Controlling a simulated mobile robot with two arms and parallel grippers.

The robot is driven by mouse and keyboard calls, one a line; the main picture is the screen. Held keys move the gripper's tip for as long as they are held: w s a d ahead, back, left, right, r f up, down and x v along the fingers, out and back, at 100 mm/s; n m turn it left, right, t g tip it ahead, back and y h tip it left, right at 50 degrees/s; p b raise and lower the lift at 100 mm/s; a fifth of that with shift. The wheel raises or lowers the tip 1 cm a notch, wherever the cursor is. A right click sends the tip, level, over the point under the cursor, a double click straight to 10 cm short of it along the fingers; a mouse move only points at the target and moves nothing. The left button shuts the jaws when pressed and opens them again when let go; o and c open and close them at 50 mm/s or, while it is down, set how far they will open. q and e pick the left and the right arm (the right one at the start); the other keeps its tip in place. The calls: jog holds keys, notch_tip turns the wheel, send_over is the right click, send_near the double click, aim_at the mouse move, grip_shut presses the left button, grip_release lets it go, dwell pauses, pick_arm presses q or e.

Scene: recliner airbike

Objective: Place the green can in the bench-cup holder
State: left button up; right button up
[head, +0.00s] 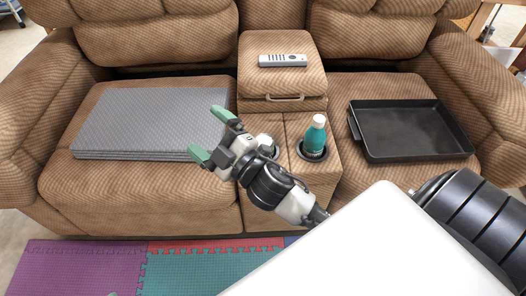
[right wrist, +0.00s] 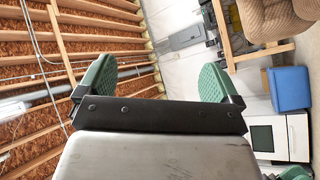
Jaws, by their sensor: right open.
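A teal-green container with a white cap (head: 315,136) stands upright in the right cup holder (head: 311,153) of the bench's middle console. No other green can shows in these views. My right gripper (head: 209,134) is open, with green finger pads, left of the console and in front of the left seat. It also shows in the right wrist view (right wrist: 152,85), with nothing between its fingers. My right wrist hides most of the left cup holder. A small white shape beside the wrist there is unclear. My left gripper is not in view.
A grey folded mat (head: 150,118) lies on the left seat, and a black tray (head: 412,130) on the right seat. A remote (head: 282,60) rests on the console's raised back part. Colored foam tiles (head: 190,268) cover the floor in front. A blue bin (right wrist: 290,90) shows in the right wrist view.

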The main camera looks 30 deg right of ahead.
jog(key=s+d+f+m+g+h, duration=0.3)
jog(key=s+f+m+g+h, duration=0.1)
jog(key=s+f+m+g, duration=0.7)
jog(key=s+f, duration=0.3)
jog(key=shift+s+d+f+g+h, duration=0.2)
jog(key=shift+s+g+h, duration=0.1)
jog(key=shift+h, duration=0.1)
jog(key=shift+c, duration=0.3)
